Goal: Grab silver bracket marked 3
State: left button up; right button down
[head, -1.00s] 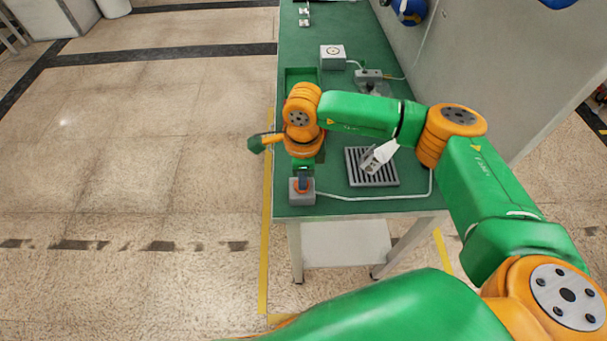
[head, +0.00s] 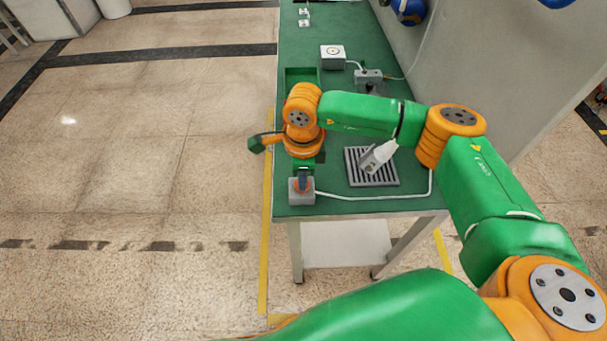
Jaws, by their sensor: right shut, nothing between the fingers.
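Two small silver pieces with pale faces, possibly brackets, sit at the far end of the green table (head: 342,22): one piece (head: 304,12) behind the other (head: 304,23). They are too small for me to read any number, so I cannot tell which is marked 3. My right gripper (head: 303,184) is shut and empty, pointing down at the near left of the table, far from these pieces. It is right at the orange-red top of a grey box (head: 301,197); I cannot tell whether they touch. My left gripper is not in view.
A silver and white tool (head: 378,156) lies on a slatted grey tray (head: 372,181) right of my gripper. A white cable runs from the grey box. A green bin (head: 300,75), a white box (head: 333,56) and a grey connector box (head: 369,76) stand farther back. A wall bounds the right.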

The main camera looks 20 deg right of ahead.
aim_at(368, 163)
jog(key=i+j, duration=0.1)
jog(key=j, duration=0.7)
jog(key=i+j, duration=0.15)
jog(key=j, duration=0.25)
